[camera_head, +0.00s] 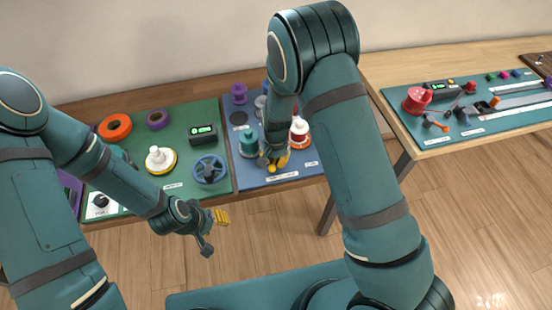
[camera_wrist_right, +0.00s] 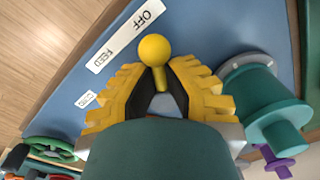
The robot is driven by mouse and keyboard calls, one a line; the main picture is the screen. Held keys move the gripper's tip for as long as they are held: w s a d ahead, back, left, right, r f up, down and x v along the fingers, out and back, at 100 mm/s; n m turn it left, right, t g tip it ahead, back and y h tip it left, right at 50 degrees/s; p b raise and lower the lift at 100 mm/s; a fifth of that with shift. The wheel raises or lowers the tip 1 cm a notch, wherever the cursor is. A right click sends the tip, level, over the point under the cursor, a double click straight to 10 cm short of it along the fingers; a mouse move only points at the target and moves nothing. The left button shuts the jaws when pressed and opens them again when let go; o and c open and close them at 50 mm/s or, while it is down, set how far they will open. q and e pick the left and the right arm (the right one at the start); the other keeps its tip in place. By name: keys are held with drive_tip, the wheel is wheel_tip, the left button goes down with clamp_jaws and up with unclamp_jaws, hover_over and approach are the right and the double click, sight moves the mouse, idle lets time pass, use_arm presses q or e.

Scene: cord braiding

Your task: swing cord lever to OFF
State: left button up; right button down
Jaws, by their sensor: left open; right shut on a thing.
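The cord lever shows in the right wrist view as a yellow ball knob (camera_wrist_right: 154,48) on a short yellow stem. My right gripper (camera_wrist_right: 158,75) is shut on the lever, with its yellow fingers on both sides of the stem and the ball standing beyond the fingertips. A white label (camera_wrist_right: 125,37) reads OFF and FEED; the ball appears nearer the OFF word in this view. In the head view my right gripper (camera_head: 273,162) is low over the front of the blue panel (camera_head: 299,174), mostly covering the lever. My left gripper (camera_head: 213,231) is open and empty in front of the table.
A teal spool (camera_wrist_right: 264,98) stands close beside my right gripper. A red and white spool (camera_head: 299,131) is also near. The green panel (camera_head: 191,116) holds a blue handwheel (camera_head: 209,170) and a white-and-yellow spool (camera_head: 158,160). Another table with a teal board (camera_head: 454,126) stands at right.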

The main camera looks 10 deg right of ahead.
sight(276, 160)
drive_tip(key=shift+w+m, duration=0.1)
drive_tip(key=shift+m, duration=0.2)
drive_tip(key=c, duration=1)
unclamp_jaws()
drive_tip(key=shift+c, duration=0.2)
wheel_tip(276, 160, up, 12)
drive_tip(key=shift+d, duration=0.15)
